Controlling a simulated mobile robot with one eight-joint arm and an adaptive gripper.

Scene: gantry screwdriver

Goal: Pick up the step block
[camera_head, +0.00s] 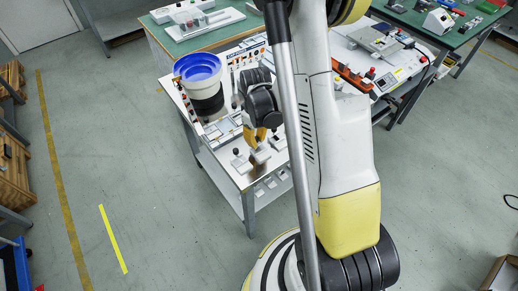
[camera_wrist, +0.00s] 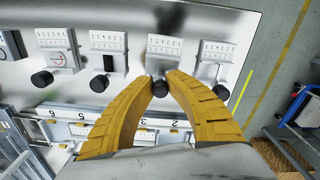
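The step block (camera_wrist: 163,50) is a pale stepped block with ruled markings and a black knob (camera_wrist: 160,89). In the head view, my gripper (camera_head: 260,137) points down over the block (camera_head: 260,154) near the table's front corner. The fingers hide its knob there.
Similar knobbed blocks stand close by on both sides in the wrist view, at left (camera_wrist: 107,58) and right (camera_wrist: 214,58). A numbered rack (camera_wrist: 110,118) lies near the fingers. A blue-topped bowl (camera_head: 198,72) stands behind on the table. Open floor lies left.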

